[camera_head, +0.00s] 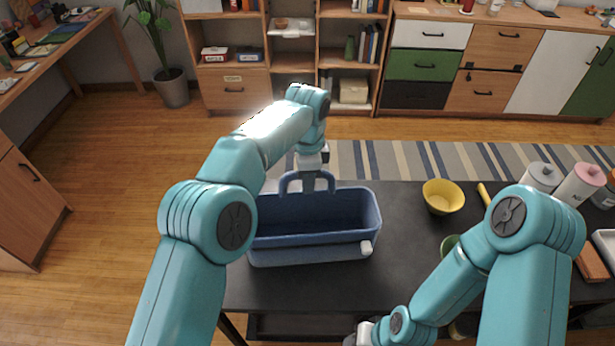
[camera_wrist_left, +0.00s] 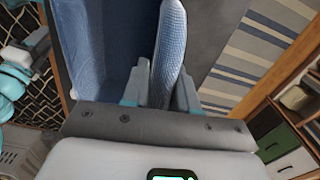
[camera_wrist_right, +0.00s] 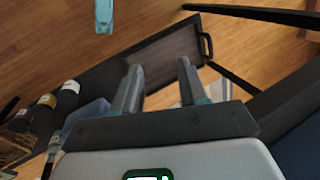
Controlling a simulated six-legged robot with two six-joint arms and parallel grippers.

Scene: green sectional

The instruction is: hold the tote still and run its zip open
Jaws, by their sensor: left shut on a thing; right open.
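The blue tote (camera_head: 310,252) stands upright on the black table, its top open and its empty-looking inside showing. A white zip pull (camera_head: 366,247) sits at the right end of its near side. My left gripper (camera_head: 311,172) is at the tote's far side, shut on the arched far handle; the left wrist view shows the handle (camera_wrist_left: 170,45) between its fingers. My right gripper (camera_wrist_right: 158,82) is open and empty in the right wrist view, apart from the tote. In the head view its fingers are hidden or cut off at the bottom edge, near the table's front.
The black table (camera_head: 405,240) is bare just right of the tote. A yellow bowl (camera_head: 443,196) stands farther right. My right arm covers part of a green bowl (camera_head: 449,244). A striped rug (camera_head: 400,160) lies behind the table.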

